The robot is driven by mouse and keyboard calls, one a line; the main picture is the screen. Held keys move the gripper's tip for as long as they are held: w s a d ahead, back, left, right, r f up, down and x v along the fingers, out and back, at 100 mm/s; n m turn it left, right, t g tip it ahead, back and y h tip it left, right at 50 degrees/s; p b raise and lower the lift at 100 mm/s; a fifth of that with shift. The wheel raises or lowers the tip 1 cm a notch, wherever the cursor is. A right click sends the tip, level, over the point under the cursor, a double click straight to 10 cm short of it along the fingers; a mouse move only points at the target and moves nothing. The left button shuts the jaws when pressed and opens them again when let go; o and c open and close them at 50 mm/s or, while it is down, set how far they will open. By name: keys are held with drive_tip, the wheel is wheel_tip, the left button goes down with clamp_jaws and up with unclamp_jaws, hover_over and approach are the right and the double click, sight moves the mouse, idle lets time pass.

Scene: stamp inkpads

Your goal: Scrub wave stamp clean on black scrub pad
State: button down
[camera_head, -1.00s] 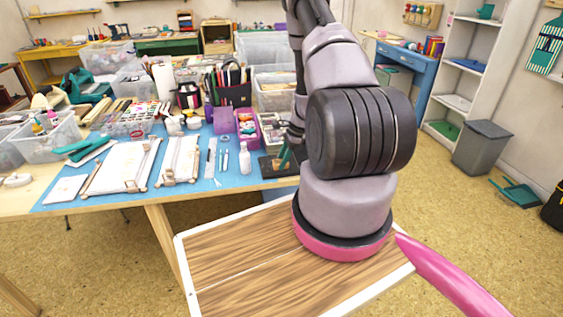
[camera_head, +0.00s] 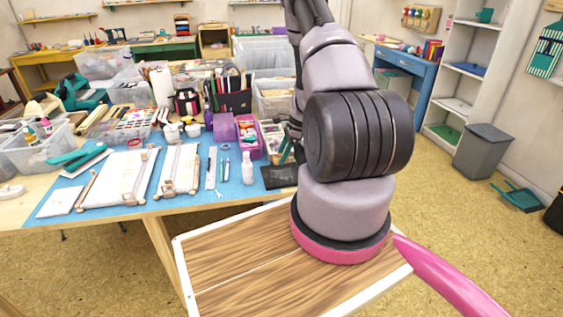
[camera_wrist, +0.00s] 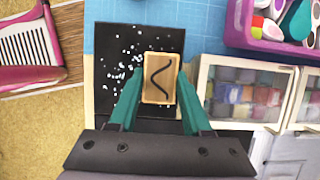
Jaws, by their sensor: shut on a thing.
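The wave stamp (camera_wrist: 160,82), a wooden block with a dark wavy line on its top, is between the two green fingers of my gripper (camera_wrist: 154,84) in the wrist view. My gripper is shut on it. The stamp is over the black scrub pad (camera_wrist: 112,50), which has white specks on its left part. I cannot tell whether the stamp's underside touches the pad. In the head view, the dark pad (camera_head: 282,177) lies at the right end of the blue mat, and my arm hides part of that area.
The blue mat (camera_head: 235,196) also holds a small clear bottle (camera_head: 248,168) and white frames. In the wrist view, a purple bin (camera_wrist: 235,38) is at upper right and a case of ink pads (camera_wrist: 250,93) is right of the pad. Table edge lies near the pad.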

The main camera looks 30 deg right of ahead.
drive_tip(key=shift+r, duration=2.8)
